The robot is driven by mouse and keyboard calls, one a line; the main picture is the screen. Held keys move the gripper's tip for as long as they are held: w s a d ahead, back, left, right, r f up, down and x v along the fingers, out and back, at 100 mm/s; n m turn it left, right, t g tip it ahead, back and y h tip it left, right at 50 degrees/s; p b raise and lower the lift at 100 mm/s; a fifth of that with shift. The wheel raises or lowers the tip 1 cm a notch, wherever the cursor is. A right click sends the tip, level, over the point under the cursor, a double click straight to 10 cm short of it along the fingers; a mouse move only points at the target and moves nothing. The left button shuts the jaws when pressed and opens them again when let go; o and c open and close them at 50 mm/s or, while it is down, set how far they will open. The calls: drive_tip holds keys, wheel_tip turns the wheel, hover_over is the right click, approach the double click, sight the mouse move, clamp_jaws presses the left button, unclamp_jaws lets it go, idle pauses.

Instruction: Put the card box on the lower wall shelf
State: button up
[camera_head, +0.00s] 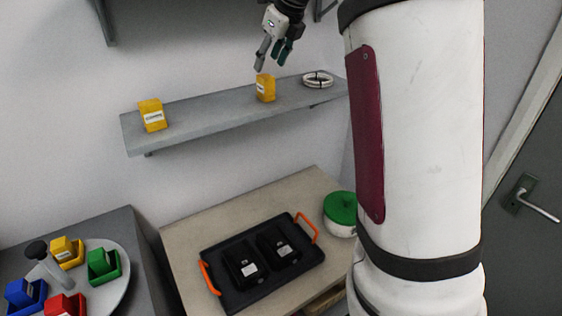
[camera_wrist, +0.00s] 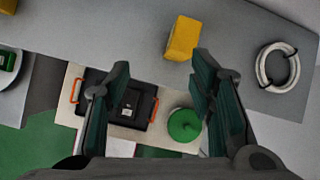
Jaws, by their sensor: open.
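The lower wall shelf (camera_head: 205,112) is a grey board on the wall; it also crosses the wrist view (camera_wrist: 245,45). Two yellow boxes with white labels stand on it, apart: a left yellow box (camera_head: 152,115) and a right yellow box (camera_head: 265,88). I cannot tell which is the card box. My gripper (camera_head: 268,67) is open and empty just above the right yellow box. In the wrist view the fingers (camera_wrist: 160,72) are spread, and a yellow box (camera_wrist: 182,38) shows beyond the right fingertip, not between the fingers.
A white ring (camera_head: 318,79) lies on the shelf's right end. Below, a table (camera_head: 185,240) holds a black tray (camera_head: 237,299) with orange handles and a green-lidded tub (camera_head: 341,208). A round turntable (camera_head: 108,291) carries several coloured bins at lower left. Shelf between the boxes is clear.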

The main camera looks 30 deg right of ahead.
drive_tip(key=s+a+r+n+y, duration=0.1)
drive_tip(key=s+a+n, duration=0.5)
drive_tip(key=s+n, duration=0.25)
drive_tip(key=s+a+n, duration=0.7)
drive_tip(key=s, duration=0.2)
drive_tip(key=s+a+f+n, duration=0.3)
drive_tip(key=s+n, duration=0.5)
drive_tip(key=s+a+f+n+h, duration=0.1)
drive_tip(key=s+f+n, duration=0.3)
drive_tip(key=s+n, duration=0.5)
drive_tip(key=shift+s+a+f+g, duration=0.25)
drive_tip(key=shift+a+g, duration=0.15)
drive_tip(key=shift+a, duration=0.5)
drive_tip(key=shift+w, duration=0.1)
drive_tip(key=shift+c, duration=0.3)
